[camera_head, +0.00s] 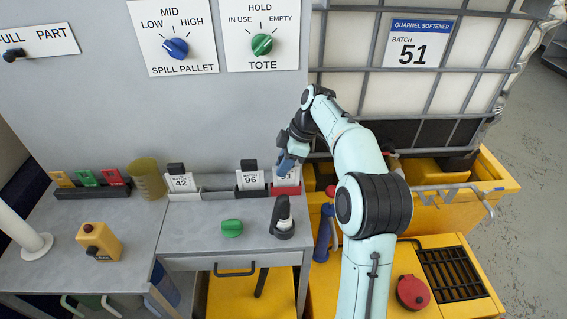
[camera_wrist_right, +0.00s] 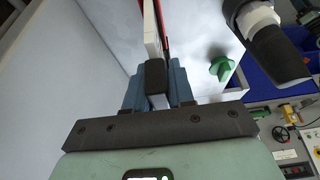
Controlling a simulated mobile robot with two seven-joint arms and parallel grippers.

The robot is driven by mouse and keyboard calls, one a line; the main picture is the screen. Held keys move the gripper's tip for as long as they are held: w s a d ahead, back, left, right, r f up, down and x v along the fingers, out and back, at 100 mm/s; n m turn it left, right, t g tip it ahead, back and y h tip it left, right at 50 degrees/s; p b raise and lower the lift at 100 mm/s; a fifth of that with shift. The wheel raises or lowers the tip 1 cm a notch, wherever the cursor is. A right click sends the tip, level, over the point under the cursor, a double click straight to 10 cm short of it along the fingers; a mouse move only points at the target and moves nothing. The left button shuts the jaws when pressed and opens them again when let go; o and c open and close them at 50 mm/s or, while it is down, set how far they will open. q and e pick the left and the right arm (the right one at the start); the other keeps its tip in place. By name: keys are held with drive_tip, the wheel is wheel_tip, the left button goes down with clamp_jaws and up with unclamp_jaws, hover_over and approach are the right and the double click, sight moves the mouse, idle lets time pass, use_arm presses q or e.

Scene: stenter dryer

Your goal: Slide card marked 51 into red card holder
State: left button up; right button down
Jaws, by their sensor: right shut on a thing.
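The white card marked 51 (camera_head: 287,176) stands at the red card holder (camera_head: 286,189) on the grey bench, right of the other cards. The lower part of its number is hidden by the holder's front. My right gripper (camera_head: 289,161) is above the holder, shut on the top of this card. In the right wrist view, my blue fingers (camera_wrist_right: 157,88) close on the card's black tab (camera_wrist_right: 156,75), with the white card (camera_wrist_right: 150,35) beyond and the red holder's edge (camera_wrist_right: 164,25) beside it. Whether the card is fully seated cannot be told. My left gripper is not in view.
Card 96 (camera_head: 250,180) and card 42 (camera_head: 181,183) stand in holders to the left. A black-and-white device (camera_head: 283,218) and a green knob (camera_head: 232,228) are in front. The batch 51 label (camera_head: 412,52) is on the tote behind.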

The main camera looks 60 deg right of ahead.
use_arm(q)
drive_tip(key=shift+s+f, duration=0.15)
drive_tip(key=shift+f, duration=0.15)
use_arm(e)
drive_tip(key=shift+f, duration=0.4)
drive_tip(key=c, duration=0.9)
unclamp_jaws()
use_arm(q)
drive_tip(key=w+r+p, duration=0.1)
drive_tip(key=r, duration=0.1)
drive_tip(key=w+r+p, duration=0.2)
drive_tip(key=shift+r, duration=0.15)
use_arm(e)
drive_tip(key=v, duration=1.3)
drive_tip(key=shift+r, duration=0.2)
